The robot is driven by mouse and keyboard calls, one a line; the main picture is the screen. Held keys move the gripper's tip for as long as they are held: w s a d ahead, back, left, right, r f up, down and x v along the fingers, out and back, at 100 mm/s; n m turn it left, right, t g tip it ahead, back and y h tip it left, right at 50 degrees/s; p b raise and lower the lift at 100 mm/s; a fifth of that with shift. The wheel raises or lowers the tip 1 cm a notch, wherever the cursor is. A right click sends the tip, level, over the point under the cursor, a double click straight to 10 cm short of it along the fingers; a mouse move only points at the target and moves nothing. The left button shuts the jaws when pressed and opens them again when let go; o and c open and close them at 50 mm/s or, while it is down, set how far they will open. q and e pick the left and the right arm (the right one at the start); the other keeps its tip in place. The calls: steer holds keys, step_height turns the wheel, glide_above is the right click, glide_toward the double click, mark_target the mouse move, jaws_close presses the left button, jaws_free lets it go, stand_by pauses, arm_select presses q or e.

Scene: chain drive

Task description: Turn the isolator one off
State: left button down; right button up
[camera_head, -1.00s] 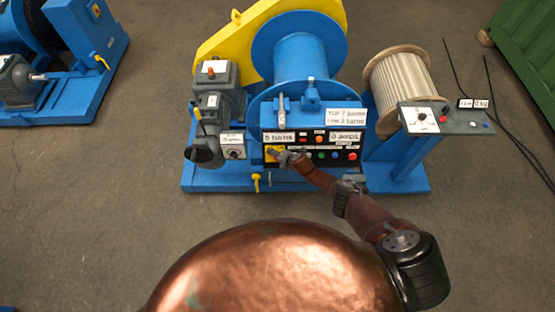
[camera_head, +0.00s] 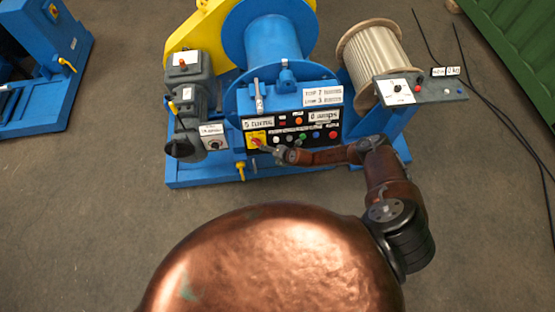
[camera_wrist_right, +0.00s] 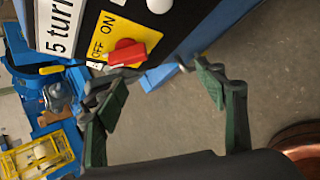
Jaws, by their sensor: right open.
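The isolator is a yellow plate with a red knob (camera_head: 257,142) at the left end of the winch's black control panel (camera_head: 345,125). In the right wrist view the red knob (camera_wrist_right: 127,54) sits beside the words OFF and ON on the yellow plate (camera_wrist_right: 122,33). The knob's handle lies slanted, its end by the OFF word. My right gripper (camera_head: 272,149) is just in front of and right of the plate. In the right wrist view my right gripper (camera_wrist_right: 158,78) is open, fingers spread and empty, with the knob near the left fingertip; contact is unclear. My left gripper is not in view.
A lever (camera_head: 259,97) stands above the panel, and several coloured buttons (camera_head: 303,137) lie right of the isolator. A grey motor (camera_head: 184,75) is at the left, a rope spool (camera_head: 378,60) at the right. A second blue machine (camera_head: 30,95) has a similar yellow switch (camera_head: 54,12).

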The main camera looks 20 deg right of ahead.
steer(key=s, duration=0.1)
steer(key=s+d, duration=0.1)
steer(key=s, duration=0.2)
steer(key=shift+s+d, duration=0.3)
steer(key=shift+d, duration=0.05)
